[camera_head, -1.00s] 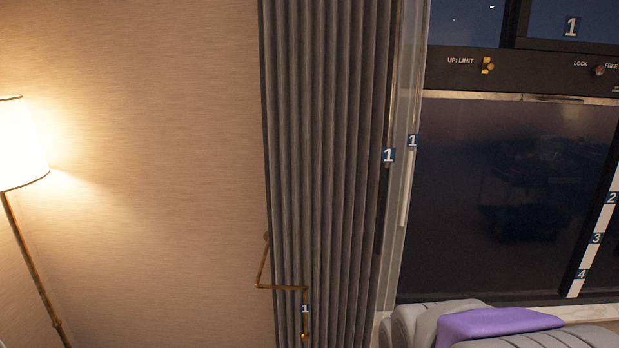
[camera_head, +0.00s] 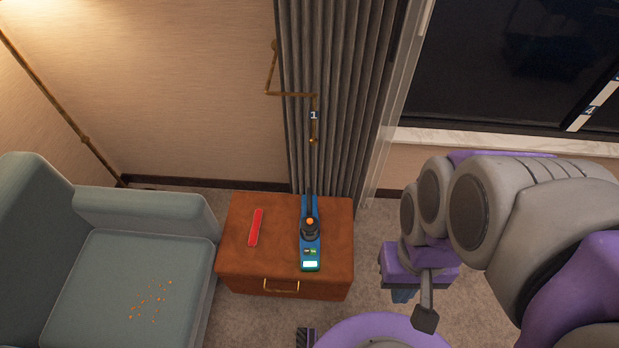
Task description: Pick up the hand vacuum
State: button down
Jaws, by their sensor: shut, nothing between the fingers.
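The hand vacuum appears to be the slim blue device (camera_head: 311,250) with a black upper part, an orange button and a small lit screen. It lies on top of a brown leather-like chest (camera_head: 250,272), its long axis pointing toward the curtain. My gripper (camera_head: 425,318) hangs at the end of my grey and purple arm, right of the chest and apart from the device. It is shut and empty; its fingers are hard to make out from this angle.
A red flat object (camera_head: 255,228) lies left of the device on the chest. A grey-green armchair (camera_head: 130,260) with orange crumbs (camera_head: 152,302) stands at the left. A curtain (camera_head: 325,100) with a brass bracket (camera_head: 290,94) hangs behind the chest. Carpet shows between chest and arm.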

aim_at(308, 201)
jog(key=u, duration=2)
jog(key=z, duration=1.45)
jog(key=i+l+u, duration=0.15)
jog(key=i+l, duration=0.3)
